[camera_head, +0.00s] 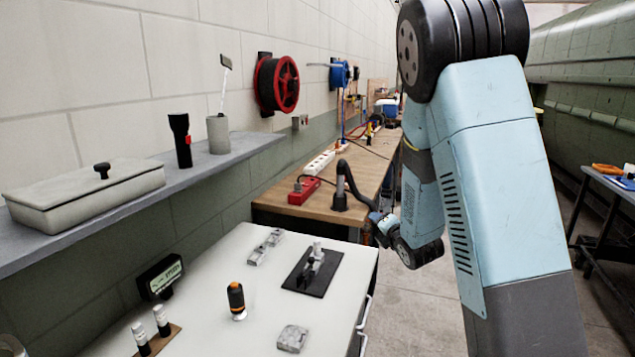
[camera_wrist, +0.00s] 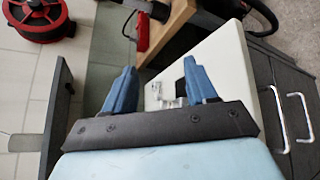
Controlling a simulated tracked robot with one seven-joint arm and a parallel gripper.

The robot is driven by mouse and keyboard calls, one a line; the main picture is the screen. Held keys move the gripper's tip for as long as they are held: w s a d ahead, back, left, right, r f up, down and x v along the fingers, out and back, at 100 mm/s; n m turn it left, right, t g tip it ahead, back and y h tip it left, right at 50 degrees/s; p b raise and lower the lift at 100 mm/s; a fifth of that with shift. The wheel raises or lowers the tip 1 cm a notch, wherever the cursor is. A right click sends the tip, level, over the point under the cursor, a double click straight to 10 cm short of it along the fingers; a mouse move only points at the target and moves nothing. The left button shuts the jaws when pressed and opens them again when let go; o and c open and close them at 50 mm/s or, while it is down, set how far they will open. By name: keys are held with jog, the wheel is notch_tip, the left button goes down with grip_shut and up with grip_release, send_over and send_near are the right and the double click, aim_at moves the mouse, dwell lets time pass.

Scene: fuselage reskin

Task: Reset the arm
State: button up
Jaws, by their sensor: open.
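My gripper (camera_wrist: 160,66) shows in the wrist view with its two blue fingers spread wide apart and nothing between them. The white worktop (camera_wrist: 228,70) lies behind and beside the right finger, with small grey parts partly hidden by it. In the head view my blue arm stands tall at the right and bends down to a joint beside the white cabinet (camera_head: 225,275). I cannot clearly make out the fingers in that view.
On the cabinet stand an orange-and-black screwdriver (camera_head: 236,300), a black plate (camera_head: 312,272) with a fixture, and grey blocks. A shelf (camera_head: 215,165) runs along the left wall. A wooden bench (camera_head: 330,192) lies beyond. Another table (camera_head: 610,183) stands right.

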jog(key=s+d+r+m+g+h, duration=0.1)
jog(key=s+d+r+m+g, duration=0.15)
jog(key=s+r+m, duration=0.45)
jog(key=s+d+r+m+g+h, duration=0.2)
jog(key=s+d+r+m, duration=0.25)
jog(key=s+m, duration=0.35)
jog(key=s+a+r+m+g, duration=0.1)
jog(key=s+r+m+g, duration=0.1)
jog(key=s+m, duration=0.4)
jog(key=s+r+m+g, duration=0.2)
jog(key=s+r+m, duration=0.2)
jog(key=s, duration=1.2)
jog(key=shift+s+a+r+m, duration=0.15)
jog(key=shift+s+a+m, duration=0.15)
jog(key=shift+m, duration=0.6)
